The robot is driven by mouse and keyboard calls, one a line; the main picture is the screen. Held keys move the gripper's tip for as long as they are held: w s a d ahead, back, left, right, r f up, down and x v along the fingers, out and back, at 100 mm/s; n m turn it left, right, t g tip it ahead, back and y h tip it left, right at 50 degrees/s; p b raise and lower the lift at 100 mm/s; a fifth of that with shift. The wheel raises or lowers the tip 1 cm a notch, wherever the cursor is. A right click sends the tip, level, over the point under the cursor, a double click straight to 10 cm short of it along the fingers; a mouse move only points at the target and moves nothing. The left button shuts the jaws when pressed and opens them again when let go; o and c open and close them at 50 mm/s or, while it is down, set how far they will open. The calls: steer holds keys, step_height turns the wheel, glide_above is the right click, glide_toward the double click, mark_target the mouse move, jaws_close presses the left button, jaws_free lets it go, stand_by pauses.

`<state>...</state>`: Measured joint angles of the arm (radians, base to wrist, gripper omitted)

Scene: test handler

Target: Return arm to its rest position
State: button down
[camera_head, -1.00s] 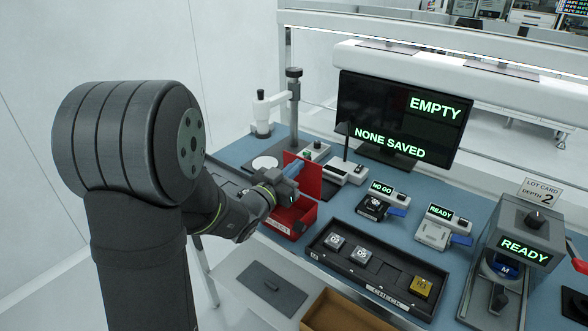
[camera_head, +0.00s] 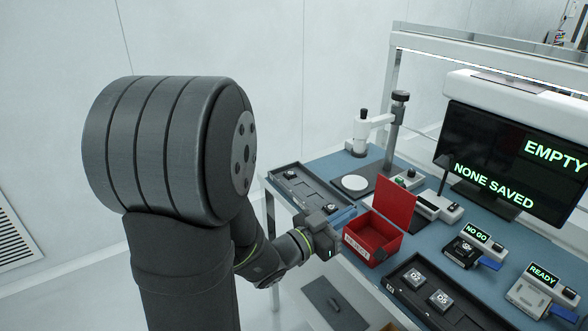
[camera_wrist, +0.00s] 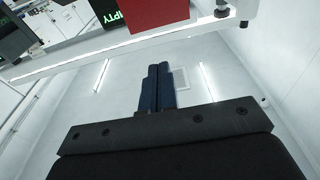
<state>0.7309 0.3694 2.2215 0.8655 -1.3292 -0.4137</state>
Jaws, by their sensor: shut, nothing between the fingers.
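My gripper (camera_head: 325,235) is at the front edge of the blue bench, just left of the red bin (camera_head: 357,246). The fingers point upward in that picture, past the bench, with pale wall and light strips behind. My arm is bent at the elbow and covers part of the head view.
The red bin's lid (camera_head: 396,203) stands open. A dark tray (camera_head: 284,178) with small parts lies behind my gripper. A second tray (camera_head: 400,288) lies to the right. A microscope (camera_head: 362,135) stands at the back. Free floor lies left of the bench.

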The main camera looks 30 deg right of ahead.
mark_target(396, 189)
steer(key=shift+d, duration=0.1)
steer(key=d, duration=1.3)
steer(key=shift+d, duration=0.25)
steer(key=shift+f, duration=0.1)
steer(key=shift+a+f, duration=0.15)
steer(key=shift+a, duration=0.25)
